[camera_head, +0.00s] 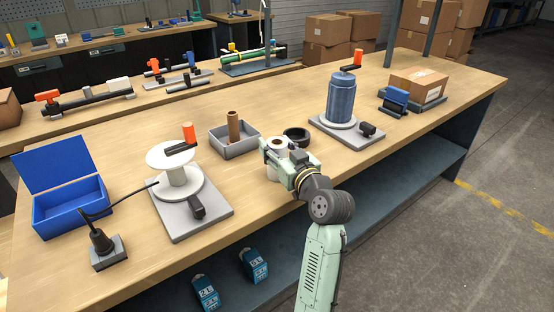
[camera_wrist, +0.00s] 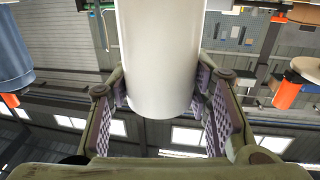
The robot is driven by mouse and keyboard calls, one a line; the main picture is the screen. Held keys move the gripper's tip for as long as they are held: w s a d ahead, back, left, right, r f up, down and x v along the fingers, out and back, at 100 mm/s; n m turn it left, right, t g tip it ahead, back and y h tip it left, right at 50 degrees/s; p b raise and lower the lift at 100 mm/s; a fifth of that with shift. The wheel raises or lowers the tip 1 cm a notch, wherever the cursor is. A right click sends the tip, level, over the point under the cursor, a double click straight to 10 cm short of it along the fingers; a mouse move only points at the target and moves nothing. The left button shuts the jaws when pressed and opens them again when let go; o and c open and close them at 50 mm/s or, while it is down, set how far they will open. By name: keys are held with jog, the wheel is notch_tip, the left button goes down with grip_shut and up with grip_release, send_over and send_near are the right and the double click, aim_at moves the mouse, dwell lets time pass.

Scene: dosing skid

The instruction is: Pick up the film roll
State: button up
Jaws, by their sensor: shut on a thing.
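The film roll (camera_head: 277,144) is a white upright cylinder with a brown core showing at its top, near the front edge of the workbench. My gripper (camera_head: 282,160) is around it from the front right. In the wrist view the white film roll (camera_wrist: 160,55) fills the space between the two padded fingers of my gripper (camera_wrist: 163,95), which press on its sides. The gripper's body hides part of the roll in the head view. I cannot tell whether its base touches the bench.
A black ring (camera_head: 297,136) sits close behind the roll. A grey bin (camera_head: 235,149) with a brown tube (camera_head: 233,126) stands to its left. A white spool stand (camera_head: 178,180) is further left, a blue spool stand (camera_head: 341,100) to the right.

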jog(key=c, duration=0.5)
